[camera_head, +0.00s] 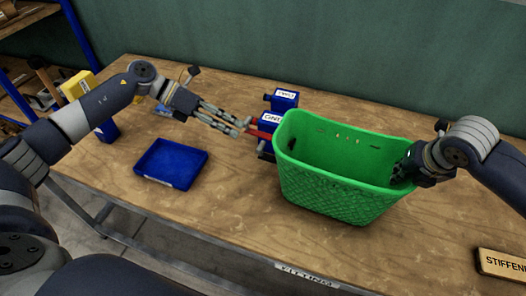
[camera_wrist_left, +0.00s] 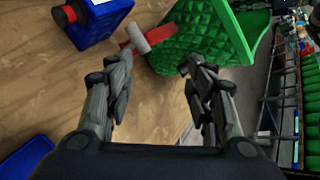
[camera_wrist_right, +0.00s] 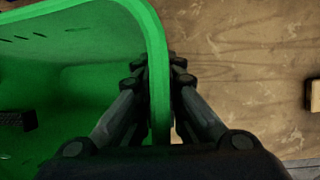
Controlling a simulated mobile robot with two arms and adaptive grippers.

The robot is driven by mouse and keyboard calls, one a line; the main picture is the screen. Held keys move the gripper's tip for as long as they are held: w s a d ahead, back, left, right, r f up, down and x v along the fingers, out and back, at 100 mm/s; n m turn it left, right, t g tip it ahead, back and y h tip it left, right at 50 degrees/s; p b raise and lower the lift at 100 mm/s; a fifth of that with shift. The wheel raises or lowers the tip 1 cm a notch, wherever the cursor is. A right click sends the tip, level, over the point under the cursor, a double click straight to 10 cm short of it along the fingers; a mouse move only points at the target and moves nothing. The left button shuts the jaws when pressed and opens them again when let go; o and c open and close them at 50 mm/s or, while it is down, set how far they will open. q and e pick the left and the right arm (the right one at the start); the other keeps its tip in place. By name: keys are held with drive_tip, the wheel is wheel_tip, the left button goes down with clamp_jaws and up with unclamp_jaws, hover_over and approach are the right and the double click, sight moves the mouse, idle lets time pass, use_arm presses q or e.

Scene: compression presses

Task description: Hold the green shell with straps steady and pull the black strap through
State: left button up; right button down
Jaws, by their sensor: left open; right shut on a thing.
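The green shell (camera_head: 335,195) is a basket-like tub standing on the wooden table. It also shows in the left wrist view (camera_wrist_left: 205,45) and the right wrist view (camera_wrist_right: 95,95). My right gripper (camera_wrist_right: 158,68) is shut on its right-hand wall, with fingers on both sides of the rim. My left gripper (camera_wrist_left: 152,68) is open and empty, left of the shell near a red piece with a grey cylindrical end (camera_wrist_left: 137,38). A small black piece (camera_wrist_right: 18,119) shows inside the shell; whether it is the black strap I cannot tell.
Two blue blocks with white labels (camera_head: 284,98) stand behind and left of the shell. An empty blue tray (camera_head: 171,164) lies at the left. A "STIFFEN..." sign (camera_head: 502,265) lies at front right. The table between tray and shell is clear.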

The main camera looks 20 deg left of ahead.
use_arm(q)
wheel_tip(320, 180, down, 2)
drive_tip(key=s+d+m+g+y, duration=0.1)
drive_tip(key=s+m+g+y, duration=0.1)
drive_tip(key=m+g+y, duration=0.1)
drive_tip(key=m+y, duration=0.3)
drive_tip(key=m, duration=0.6)
approach(262, 147)
drive_tip(key=x, duration=1)
drive_tip(key=shift+s, duration=0.1)
clamp_jaws()
drive_tip(key=shift+d, duration=0.1)
